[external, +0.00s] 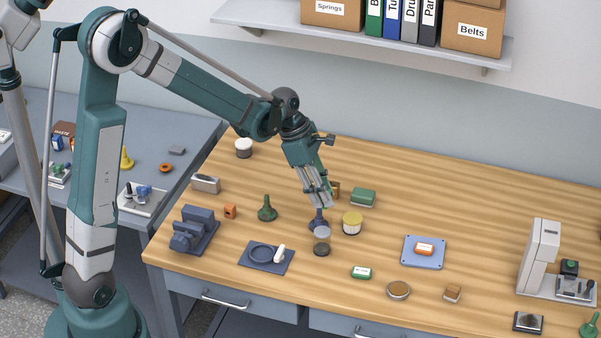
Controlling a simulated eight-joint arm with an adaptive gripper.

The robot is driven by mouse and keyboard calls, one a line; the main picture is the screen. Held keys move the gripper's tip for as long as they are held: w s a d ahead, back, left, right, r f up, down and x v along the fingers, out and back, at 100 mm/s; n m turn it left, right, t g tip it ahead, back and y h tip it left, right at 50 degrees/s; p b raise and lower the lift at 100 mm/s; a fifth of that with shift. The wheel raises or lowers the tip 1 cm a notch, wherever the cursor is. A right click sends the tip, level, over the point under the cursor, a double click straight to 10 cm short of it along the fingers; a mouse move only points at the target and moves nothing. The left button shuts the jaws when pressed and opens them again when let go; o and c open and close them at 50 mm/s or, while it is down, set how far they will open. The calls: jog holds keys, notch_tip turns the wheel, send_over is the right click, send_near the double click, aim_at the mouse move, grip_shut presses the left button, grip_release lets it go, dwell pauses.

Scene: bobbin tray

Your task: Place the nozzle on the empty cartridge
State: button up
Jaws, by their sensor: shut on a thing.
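My gripper (319,204) is pointed down over the middle of the table, shut on the narrow top of a dark blue nozzle (318,222) with a flared base. Whether the nozzle touches the table is hard to tell. A clear grey cylinder with a dark lower part (321,243), which looks like the empty cartridge, stands upright just in front of the nozzle and overlaps its base in the picture. The nozzle is not seen seated on top of it. A yellow-topped jar (352,223) stands close to the right.
A green nozzle-shaped piece (267,209) and a dark mat (266,258) with a ring and white piece lie left. A blue tray (424,263) and a grey-white machine (543,258) are right.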

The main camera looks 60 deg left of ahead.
jog(key=shift+f, duration=2.7)
jog(key=shift+f, duration=0.15)
jog(key=shift+f, duration=1.95)
jog(key=shift+f, duration=0.15)
jog(key=o, duration=0.9)
jog(key=shift+r, duration=0.2)
jog(key=shift+v, duration=6)
